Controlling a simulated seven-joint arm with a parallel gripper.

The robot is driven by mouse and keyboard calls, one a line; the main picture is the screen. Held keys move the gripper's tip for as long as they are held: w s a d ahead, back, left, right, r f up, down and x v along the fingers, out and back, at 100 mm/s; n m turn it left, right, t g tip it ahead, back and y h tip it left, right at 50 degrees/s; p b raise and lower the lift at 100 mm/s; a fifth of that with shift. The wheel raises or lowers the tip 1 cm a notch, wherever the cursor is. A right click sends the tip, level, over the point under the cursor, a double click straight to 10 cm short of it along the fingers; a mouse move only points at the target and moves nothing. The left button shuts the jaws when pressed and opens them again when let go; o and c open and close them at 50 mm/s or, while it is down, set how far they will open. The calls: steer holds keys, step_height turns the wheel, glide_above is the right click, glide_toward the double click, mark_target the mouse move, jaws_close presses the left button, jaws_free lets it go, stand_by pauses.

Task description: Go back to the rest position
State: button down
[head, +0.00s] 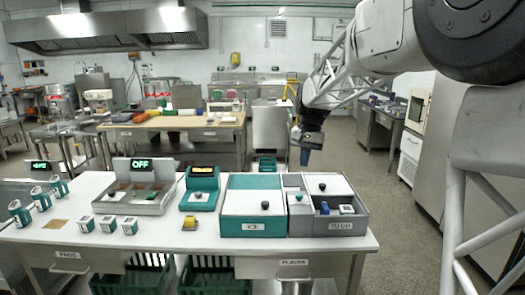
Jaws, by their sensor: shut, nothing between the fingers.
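My gripper (304,157) hangs in the air at the end of my arm, right of centre in the head view. It points down, appears beyond the back edge of the white table (150,240), and is small in the picture. Its fingers are shut with nothing between them. It stands apart from everything on the table.
On the table are a teal box marked ICE (252,228), a grey box marked TO GO (335,228), a grey compartment unit (138,207) with an OFF display, a teal display unit (201,199), a yellow item (189,222) and several small cups. Green crates (215,275) sit below.

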steer(key=s+d+n+t, duration=0.1)
steer(key=s+d, duration=0.1)
steer(key=s, duration=1)
steer(key=s+d+n+t, duration=0.1)
steer(key=s+d, duration=0.1)
steer(key=s, duration=1)
steer(key=s+f, duration=0.4)
steer(key=s, duration=0.6)
steer(key=s+d+f+n+t+h, duration=0.1)
steer(key=s+f, duration=0.3)
steer(key=s, duration=0.7)
steer(key=shift+d+f+t, duration=0.3)
steer(key=shift+f, duration=0.05)
steer(key=shift+w, duration=0.1)
